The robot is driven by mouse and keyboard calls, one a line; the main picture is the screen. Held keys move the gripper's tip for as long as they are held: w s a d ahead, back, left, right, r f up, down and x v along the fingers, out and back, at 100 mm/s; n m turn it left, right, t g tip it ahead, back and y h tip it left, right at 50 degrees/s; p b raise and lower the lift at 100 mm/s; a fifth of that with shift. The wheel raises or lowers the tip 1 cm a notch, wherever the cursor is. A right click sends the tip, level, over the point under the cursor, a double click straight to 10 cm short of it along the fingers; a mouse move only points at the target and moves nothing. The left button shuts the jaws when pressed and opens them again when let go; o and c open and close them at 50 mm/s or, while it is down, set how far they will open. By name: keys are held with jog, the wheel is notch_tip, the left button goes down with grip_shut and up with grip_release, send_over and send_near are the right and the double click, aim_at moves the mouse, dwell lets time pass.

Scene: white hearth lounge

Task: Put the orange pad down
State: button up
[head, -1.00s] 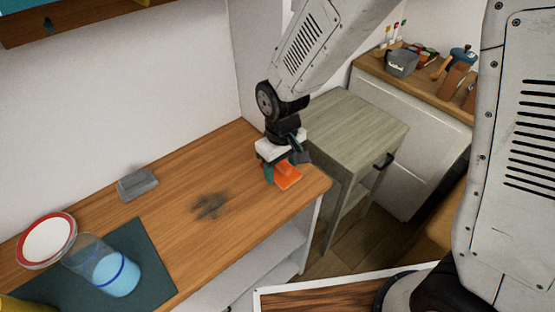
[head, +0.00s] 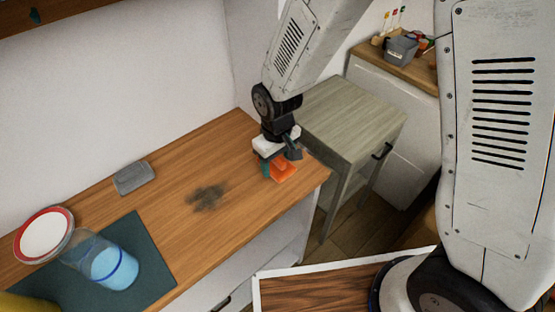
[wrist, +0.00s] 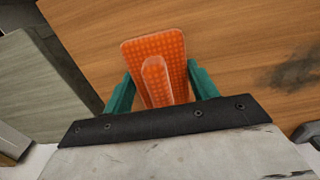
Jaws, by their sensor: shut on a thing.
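The orange pad (head: 284,172) is at the right end of the wooden counter (head: 160,205), near its front edge. It is a flat, dotted rectangle with a raised grip in the middle, clear in the wrist view (wrist: 172,55). My gripper (head: 275,168) points down over the counter. Its green fingers (wrist: 155,88) are on both sides of the pad's grip and shut on it. Whether the pad touches the counter or hangs just above it, I cannot tell.
A dark smudge (head: 207,197) marks the counter left of the pad. A grey block (head: 133,177), a red-rimmed plate (head: 44,234) and a tumbler with blue liquid (head: 113,266) stand further left. A grey-green side table (head: 350,112) stands beyond the counter's right end.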

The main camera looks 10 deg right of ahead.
jog(key=o, duration=1.1)
jog(key=shift+s+f, duration=0.15)
jog(key=shift+f, duration=0.1)
jog(key=shift+o, duration=0.5)
jog(key=shift+r, duration=0.35)
notch_tip(320, 180, up, 12)
jog(key=s+d+r+m, duration=0.3)
jog(key=s+d+r, duration=0.4)
jog(key=s+d, duration=0.2)
jog(key=s+d+r+m+t, duration=0.1)
jog(key=s+d+r+m, duration=0.2)
jog(key=s+d+r, duration=0.4)
jog(key=s+d, duration=0.3)
jog(key=d, duration=0.1)
jog(key=shift+d+r+m, duration=0.35)
jog(key=shift+d+m, duration=0.05)
